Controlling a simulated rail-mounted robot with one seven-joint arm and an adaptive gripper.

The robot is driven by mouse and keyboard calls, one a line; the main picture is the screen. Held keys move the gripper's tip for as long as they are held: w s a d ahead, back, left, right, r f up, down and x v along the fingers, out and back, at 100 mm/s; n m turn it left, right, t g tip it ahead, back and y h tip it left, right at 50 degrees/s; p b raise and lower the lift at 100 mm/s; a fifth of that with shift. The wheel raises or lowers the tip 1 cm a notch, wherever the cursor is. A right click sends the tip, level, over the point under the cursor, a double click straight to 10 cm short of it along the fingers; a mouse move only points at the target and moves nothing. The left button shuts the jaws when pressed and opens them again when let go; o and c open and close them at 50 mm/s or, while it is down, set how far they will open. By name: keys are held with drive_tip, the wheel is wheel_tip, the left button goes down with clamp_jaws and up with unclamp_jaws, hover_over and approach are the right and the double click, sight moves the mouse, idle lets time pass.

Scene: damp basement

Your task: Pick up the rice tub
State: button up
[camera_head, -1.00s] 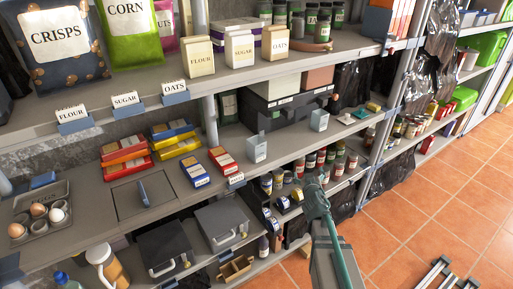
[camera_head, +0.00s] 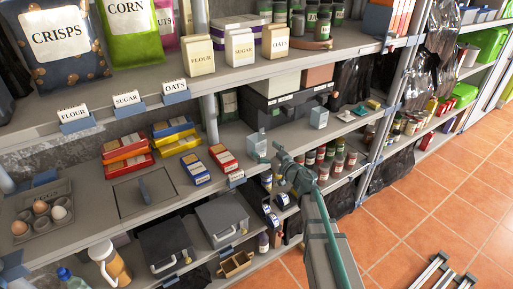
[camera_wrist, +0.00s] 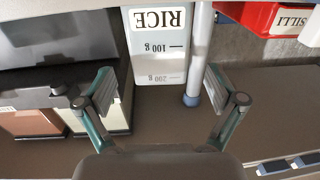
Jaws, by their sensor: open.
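The rice tub (camera_wrist: 158,45) is a pale box with a RICE label and gram marks, and it shows upside down in the wrist view. My gripper (camera_wrist: 158,90) is open and empty. Its two fingers are spread to either side of the tub's width, with the tub ahead of them.
A grey shelf post (camera_wrist: 198,55) stands close beside the tub. Red packets (camera_head: 223,158) lie to the left. Another shelf board is above.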

drive_tip(key=shift+p+x, duration=0.9)
drive_tip(key=shift+x, duration=1.95)
drive_tip(key=shift+r, duration=0.15)
drive_tip(key=c, duration=1.2)
drive_tip(key=shift+c, duration=0.3)
